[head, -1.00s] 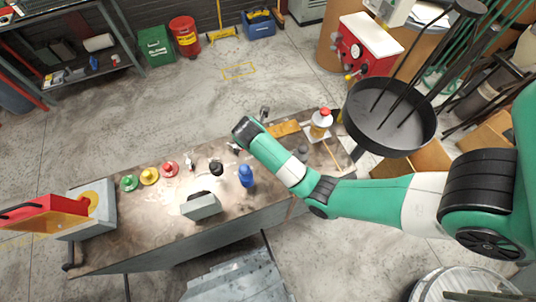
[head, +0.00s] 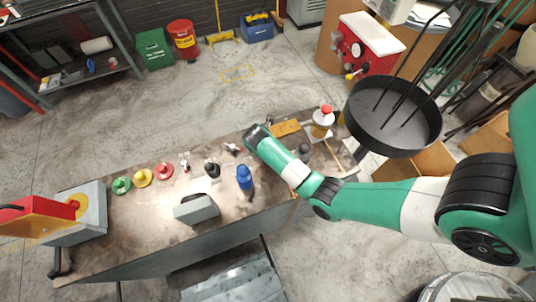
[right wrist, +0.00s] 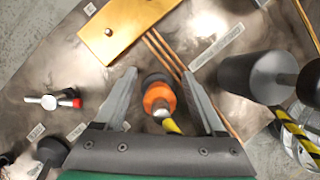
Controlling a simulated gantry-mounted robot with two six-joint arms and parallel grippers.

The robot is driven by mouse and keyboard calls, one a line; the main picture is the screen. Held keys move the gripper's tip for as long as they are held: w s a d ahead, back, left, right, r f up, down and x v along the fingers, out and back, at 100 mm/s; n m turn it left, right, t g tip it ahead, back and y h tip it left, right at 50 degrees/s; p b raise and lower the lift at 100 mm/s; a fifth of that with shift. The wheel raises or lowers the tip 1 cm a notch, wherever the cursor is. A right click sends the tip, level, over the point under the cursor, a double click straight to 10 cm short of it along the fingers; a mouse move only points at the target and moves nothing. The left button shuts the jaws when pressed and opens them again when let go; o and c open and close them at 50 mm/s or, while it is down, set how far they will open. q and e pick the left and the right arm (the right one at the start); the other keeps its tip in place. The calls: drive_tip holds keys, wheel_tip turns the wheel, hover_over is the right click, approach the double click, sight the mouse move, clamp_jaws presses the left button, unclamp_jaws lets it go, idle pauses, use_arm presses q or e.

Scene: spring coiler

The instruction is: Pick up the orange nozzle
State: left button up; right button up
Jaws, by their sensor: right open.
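The orange nozzle (right wrist: 159,97) shows in the right wrist view, seen from above, with a dark base and a yellow-and-black striped part at its near side. My right gripper (right wrist: 160,75) is open, with one finger on each side of the nozzle and a visible gap to each. I cannot tell the height of the fingertips over the table. In the head view my right arm hides the nozzle and the gripper. My left gripper is not in view.
In the right wrist view, a golden plate (right wrist: 125,28) and copper rods (right wrist: 166,52) lie beyond the nozzle. A grey cylinder (right wrist: 250,78) stands to the right, and a small red-tipped fitting (right wrist: 50,102) lies left. In the head view a blue bottle (head: 244,177) stands left of my arm.

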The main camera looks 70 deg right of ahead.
clamp_jaws()
drive_tip(key=shift+r, duration=0.15)
idle(0.4)
drive_tip(key=shift+r, duration=0.3)
wheel_tip(320, 180, up, 2)
drive_tip(key=shift+r+p, duration=0.25)
drive_tip(key=shift+p, duration=0.7)
drive_tip(key=s+a+r+p, duration=0.3)
drive_tip(key=a+r+p, duration=0.5)
drive_tip(key=a, duration=0.5)
drive_tip(key=shift+s+a+r, duration=0.3)
drive_tip(key=shift+r, duration=0.55)
